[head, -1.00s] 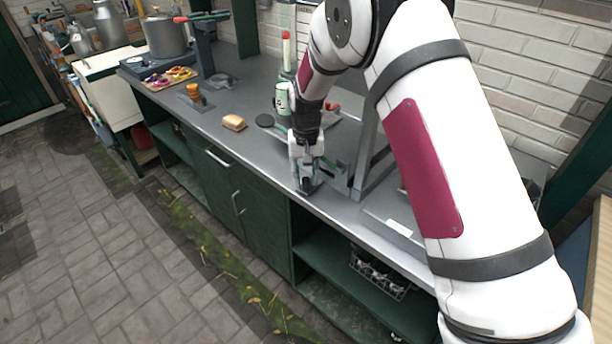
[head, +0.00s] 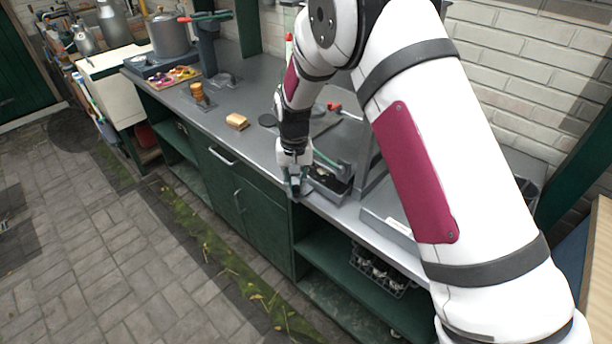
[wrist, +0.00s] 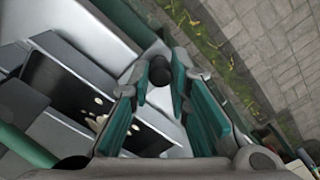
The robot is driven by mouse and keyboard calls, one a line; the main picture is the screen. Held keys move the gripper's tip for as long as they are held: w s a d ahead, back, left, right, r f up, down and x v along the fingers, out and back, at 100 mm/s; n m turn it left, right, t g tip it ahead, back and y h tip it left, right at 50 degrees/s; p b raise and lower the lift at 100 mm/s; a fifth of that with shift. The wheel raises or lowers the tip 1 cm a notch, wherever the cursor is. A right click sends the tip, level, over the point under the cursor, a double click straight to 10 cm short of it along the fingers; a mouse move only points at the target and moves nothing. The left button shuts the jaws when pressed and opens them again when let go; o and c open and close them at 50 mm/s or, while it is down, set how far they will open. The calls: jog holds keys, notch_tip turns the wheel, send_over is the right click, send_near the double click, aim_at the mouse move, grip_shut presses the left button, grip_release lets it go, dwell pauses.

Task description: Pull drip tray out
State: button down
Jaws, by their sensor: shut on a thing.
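The drip tray (head: 331,186) is a shallow grey tray with a dark inside, at the front edge of the steel worktop in the head view. It juts out from under the grey stand beside it. In the wrist view its dark inside shows pale spots (wrist: 84,93). My gripper (head: 295,190) is at the tray's front end, over the counter edge. In the wrist view its green-padded fingers (wrist: 161,78) are closed around a black knob (wrist: 160,74) at the tray's end. The back of the tray is partly hidden by the stand.
The grey worktop (head: 268,150) holds a bread-like block (head: 237,121) and a dark round disc (head: 268,120) left of my arm. A grey box (head: 388,212) stands to the right. Below are green cupboards (head: 235,195) and an open shelf with a crate (head: 378,268). The paved floor in front is clear.

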jog(key=s+a+p, duration=0.2)
jog(key=s+a, duration=0.7)
jog(key=shift+s+a+p, duration=0.3)
jog(key=shift+s+a, duration=0.05)
jog(key=shift+a, duration=0.05)
jog(key=c, duration=1.8)
grip_release()
notch_tip(320, 180, up, 12)
jog(key=shift+r, duration=0.1)
